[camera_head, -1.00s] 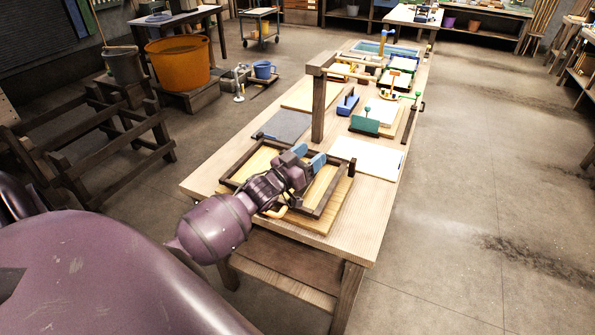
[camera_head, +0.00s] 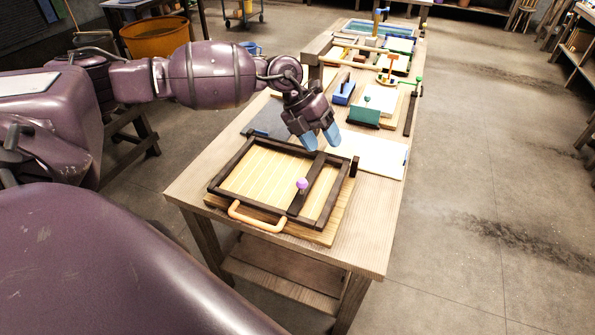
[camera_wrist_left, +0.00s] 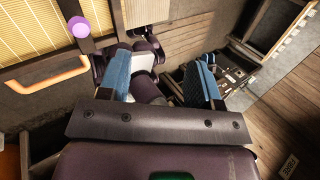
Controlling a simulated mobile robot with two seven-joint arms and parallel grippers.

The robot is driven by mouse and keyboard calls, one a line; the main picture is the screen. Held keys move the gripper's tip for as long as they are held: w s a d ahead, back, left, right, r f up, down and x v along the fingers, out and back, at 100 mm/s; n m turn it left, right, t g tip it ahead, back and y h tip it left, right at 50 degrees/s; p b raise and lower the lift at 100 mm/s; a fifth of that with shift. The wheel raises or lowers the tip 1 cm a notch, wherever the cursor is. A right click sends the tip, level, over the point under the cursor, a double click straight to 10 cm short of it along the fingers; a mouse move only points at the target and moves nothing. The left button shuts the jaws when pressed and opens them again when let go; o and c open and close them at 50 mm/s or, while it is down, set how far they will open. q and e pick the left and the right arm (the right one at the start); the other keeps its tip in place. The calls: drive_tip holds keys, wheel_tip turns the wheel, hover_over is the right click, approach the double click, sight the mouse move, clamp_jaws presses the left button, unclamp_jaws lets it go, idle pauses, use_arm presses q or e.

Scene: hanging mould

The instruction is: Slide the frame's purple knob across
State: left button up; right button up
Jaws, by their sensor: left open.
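The purple knob (camera_head: 302,184) stands on a dark crossbar (camera_head: 312,182) of the wooden frame (camera_head: 225,173), right of the frame's middle and close to its near side. An orange handle (camera_head: 250,220) is on the frame's near edge. My left gripper (camera_head: 321,141) is open and empty, with blue fingertips, above the far side of the frame and apart from the knob. In the left wrist view the knob (camera_wrist_left: 80,27) shows at the upper left, outside the open fingers (camera_wrist_left: 160,82), and the orange handle (camera_wrist_left: 48,78) lies below it. My right gripper is not seen.
The frame rests on a wooden table (camera_head: 360,235). A white sheet (camera_head: 370,157), a green block (camera_head: 363,116) and a blue tool (camera_head: 343,92) lie beyond it. An orange tub (camera_head: 155,38) stands on the left. The floor on the right is clear.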

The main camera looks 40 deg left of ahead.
sight(301, 179)
use_arm(q)
drive_tip(key=s+a+f+g+y, duration=0.1)
drive_tip(key=a+f+y, duration=0.3)
drive_tip(key=a, duration=0.2)
drive_tip(key=shift+m, duration=0.4)
drive_tip(key=x, duration=0.6)
drive_tip(key=s+x, duration=0.1)
drive_tip(key=x, duration=0.2)
drive_tip(key=shift+f, duration=0.7)
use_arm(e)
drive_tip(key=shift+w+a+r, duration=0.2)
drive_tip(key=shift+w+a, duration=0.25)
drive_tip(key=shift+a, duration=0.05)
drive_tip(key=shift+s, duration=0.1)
use_arm(q)
drive_tip(key=shift+c, duration=0.3)
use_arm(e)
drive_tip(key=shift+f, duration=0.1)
